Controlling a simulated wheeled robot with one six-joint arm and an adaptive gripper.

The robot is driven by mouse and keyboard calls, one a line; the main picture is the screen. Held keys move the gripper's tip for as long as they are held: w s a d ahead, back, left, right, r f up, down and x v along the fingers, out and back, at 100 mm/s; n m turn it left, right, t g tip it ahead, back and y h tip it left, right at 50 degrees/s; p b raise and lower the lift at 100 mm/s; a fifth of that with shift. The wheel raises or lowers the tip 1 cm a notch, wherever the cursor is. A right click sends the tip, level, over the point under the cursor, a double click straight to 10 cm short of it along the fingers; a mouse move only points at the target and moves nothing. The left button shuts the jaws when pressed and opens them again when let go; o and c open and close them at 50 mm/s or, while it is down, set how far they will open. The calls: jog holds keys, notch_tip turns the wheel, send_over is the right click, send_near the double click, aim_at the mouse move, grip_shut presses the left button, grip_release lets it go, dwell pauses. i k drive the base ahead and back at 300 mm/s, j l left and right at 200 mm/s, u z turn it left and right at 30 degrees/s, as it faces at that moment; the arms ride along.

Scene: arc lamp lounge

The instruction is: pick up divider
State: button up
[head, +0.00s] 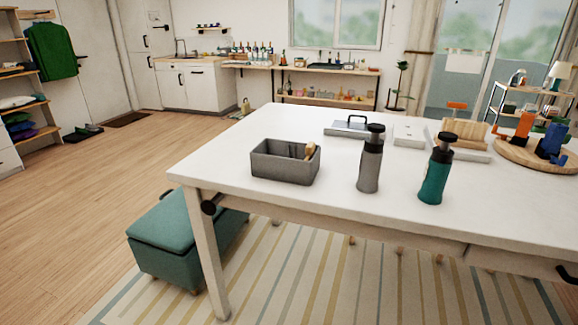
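A grey open box (285,166) stands on the white table (330,178), near its left front part. Thin dark upright pieces show inside the box; one may be the divider, but they are too small to tell. My gripper is not in view.
A grey bottle (369,168) and a teal bottle (435,175) stand right of the box. A handled tray (347,129) and a round wooden board (538,160) lie farther back and right. A teal bench (165,245) is by the table's left leg.

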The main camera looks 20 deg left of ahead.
aim_at(309, 149)
jog(key=i+j+u, duration=0.3)
jog(key=j, duration=0.2)
jog(key=i+j+u, duration=0.3)
jog(key=i+j, duration=0.05)
jog(key=i, duration=0.1)
